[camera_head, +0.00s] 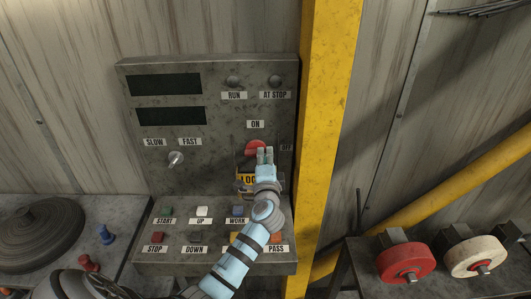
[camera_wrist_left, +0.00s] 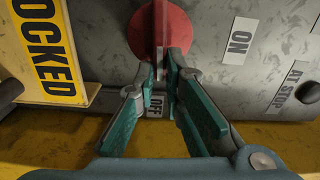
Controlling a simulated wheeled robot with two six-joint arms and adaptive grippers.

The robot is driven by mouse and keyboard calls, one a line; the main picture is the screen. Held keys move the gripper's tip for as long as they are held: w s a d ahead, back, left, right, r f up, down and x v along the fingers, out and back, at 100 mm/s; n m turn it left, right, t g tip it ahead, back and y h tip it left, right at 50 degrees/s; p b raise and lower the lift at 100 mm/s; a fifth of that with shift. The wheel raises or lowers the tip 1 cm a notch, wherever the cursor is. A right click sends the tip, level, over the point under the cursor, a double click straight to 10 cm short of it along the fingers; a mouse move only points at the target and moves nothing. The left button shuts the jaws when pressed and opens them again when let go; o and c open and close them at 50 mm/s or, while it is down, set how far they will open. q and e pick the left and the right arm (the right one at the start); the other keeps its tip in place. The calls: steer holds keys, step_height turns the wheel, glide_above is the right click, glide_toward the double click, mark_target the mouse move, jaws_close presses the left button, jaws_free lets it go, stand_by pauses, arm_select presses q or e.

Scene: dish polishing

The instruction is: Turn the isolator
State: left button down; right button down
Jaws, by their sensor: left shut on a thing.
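The isolator is a red round switch (camera_head: 254,147) on the grey control panel, with an ON label (camera_head: 255,124) above it and an OFF label (camera_head: 286,147) to its right. My left gripper (camera_head: 264,154) is at the switch and hides part of it. In the left wrist view, its fingers (camera_wrist_left: 163,62) are shut on the raised grip of the red isolator (camera_wrist_left: 180,28). That grip lines up with the OFF label (camera_wrist_left: 155,104), which shows between the fingers. The ON label (camera_wrist_left: 239,40) is off to the side. My right gripper is not in view.
A yellow LOCKED sign (camera_wrist_left: 50,45) is beside the switch, partly hidden by my gripper in the head view. Push buttons such as the green START button (camera_head: 167,210) line the panel's lower ledge. A yellow post (camera_head: 325,120) stands close right of the panel.

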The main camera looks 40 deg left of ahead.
arm_select(q)
steer(key=shift+m, duration=0.6)
steer(key=c, duration=1.8)
jaws_free()
steer(key=shift+a, duration=0.1)
steer(key=shift+o, duration=0.6)
steer(key=shift+a+f, duration=0.1)
steer(key=shift+f, duration=0.05)
steer(key=v, duration=1.2)
steer(key=shift+w, duration=0.1)
